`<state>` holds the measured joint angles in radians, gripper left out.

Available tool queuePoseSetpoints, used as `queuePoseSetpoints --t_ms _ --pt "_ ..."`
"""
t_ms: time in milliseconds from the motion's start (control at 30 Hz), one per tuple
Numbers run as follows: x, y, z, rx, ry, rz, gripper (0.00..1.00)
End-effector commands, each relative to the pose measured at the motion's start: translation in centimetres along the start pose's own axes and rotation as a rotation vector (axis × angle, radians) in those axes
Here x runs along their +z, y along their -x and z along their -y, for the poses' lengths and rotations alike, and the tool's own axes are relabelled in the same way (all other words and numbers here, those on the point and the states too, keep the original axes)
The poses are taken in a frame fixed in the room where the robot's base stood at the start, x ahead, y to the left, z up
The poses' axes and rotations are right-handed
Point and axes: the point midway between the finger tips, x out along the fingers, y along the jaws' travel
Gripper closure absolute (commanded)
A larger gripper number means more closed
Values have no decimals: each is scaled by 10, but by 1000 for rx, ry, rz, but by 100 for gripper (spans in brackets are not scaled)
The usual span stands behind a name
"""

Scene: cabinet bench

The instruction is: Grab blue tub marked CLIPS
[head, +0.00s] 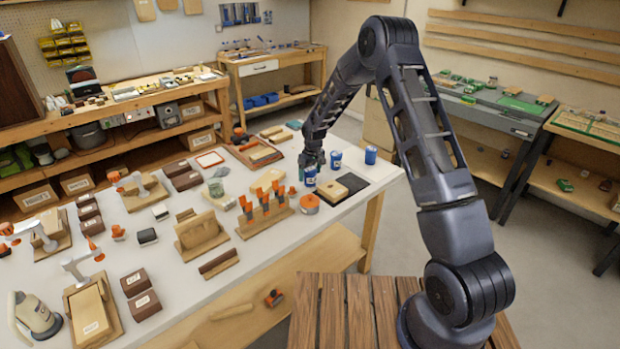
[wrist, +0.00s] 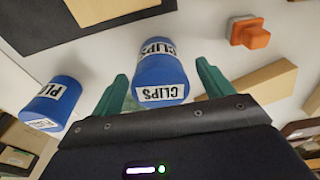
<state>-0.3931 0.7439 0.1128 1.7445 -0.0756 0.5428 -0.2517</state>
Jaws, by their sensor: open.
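The blue tub marked CLIPS (wrist: 161,76) stands in the middle of the wrist view, with white labels on its lid and side. My gripper (wrist: 162,84) is open, its two green fingers on either side of the tub with a visible gap on each side. In the head view my gripper (head: 312,161) is low over the bench, right at a blue tub (head: 310,177) that appears to be the same one. Its label is too small to read there.
A blue tub with a label starting "PL" (wrist: 58,90) stands left of the left finger. An orange-knobbed piece (wrist: 250,34) lies to the right. A dark mat (head: 379,181) with a wooden block (head: 340,190) is nearby.

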Motion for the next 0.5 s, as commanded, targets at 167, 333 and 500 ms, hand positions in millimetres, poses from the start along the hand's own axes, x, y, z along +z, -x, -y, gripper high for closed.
queuePoseSetpoints --t_ms 167,333,500 --pt "1 -22 0 0 -1 0 21" --pt "0 -25 0 1 -1 -1 21" --pt "0 -25 0 1 0 -1 36"
